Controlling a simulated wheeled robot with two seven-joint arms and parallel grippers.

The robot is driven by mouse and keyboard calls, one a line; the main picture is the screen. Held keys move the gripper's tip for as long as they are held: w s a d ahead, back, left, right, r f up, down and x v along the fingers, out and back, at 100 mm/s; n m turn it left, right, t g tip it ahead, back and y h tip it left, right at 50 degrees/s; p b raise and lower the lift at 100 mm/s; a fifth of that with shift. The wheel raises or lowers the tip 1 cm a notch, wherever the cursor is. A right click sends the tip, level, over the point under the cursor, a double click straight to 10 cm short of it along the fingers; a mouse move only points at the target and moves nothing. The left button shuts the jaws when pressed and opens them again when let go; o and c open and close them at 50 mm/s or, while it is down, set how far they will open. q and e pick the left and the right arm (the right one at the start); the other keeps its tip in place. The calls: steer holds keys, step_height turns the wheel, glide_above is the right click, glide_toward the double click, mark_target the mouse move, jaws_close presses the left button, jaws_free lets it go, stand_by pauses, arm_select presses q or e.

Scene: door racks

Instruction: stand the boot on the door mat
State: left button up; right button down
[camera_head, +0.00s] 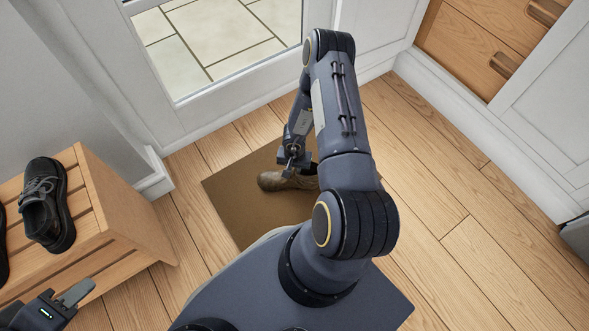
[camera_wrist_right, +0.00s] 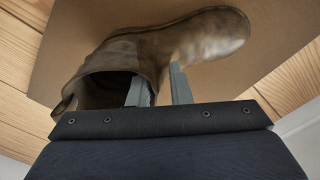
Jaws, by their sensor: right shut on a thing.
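The brown ankle boot (camera_head: 273,181) is over the tan door mat (camera_head: 228,198) in the head view, its toe to the left. My right gripper (camera_head: 293,162) is above it, and my arm hides the boot's right part. In the right wrist view the boot (camera_wrist_right: 190,40) has its open top at the left and its toe at the upper right. The right fingers (camera_wrist_right: 158,90) are shut on the upper edge of its shaft. The mat (camera_wrist_right: 90,22) lies behind it. I cannot tell whether the sole touches the mat. My left gripper (camera_head: 62,300) is at the lower left, partly cut off; its opening is unclear.
A wooden slatted rack (camera_head: 125,215) at the left holds a dark laced shoe (camera_head: 47,205) and part of another. A white glazed door (camera_head: 190,110) is behind the mat. White cabinets with wooden drawers (camera_head: 480,50) stand at the right. The plank floor (camera_head: 470,210) right of the mat is clear.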

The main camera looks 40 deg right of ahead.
steer(key=c, duration=1.3)
jaws_free()
steer(key=shift+r, duration=0.1)
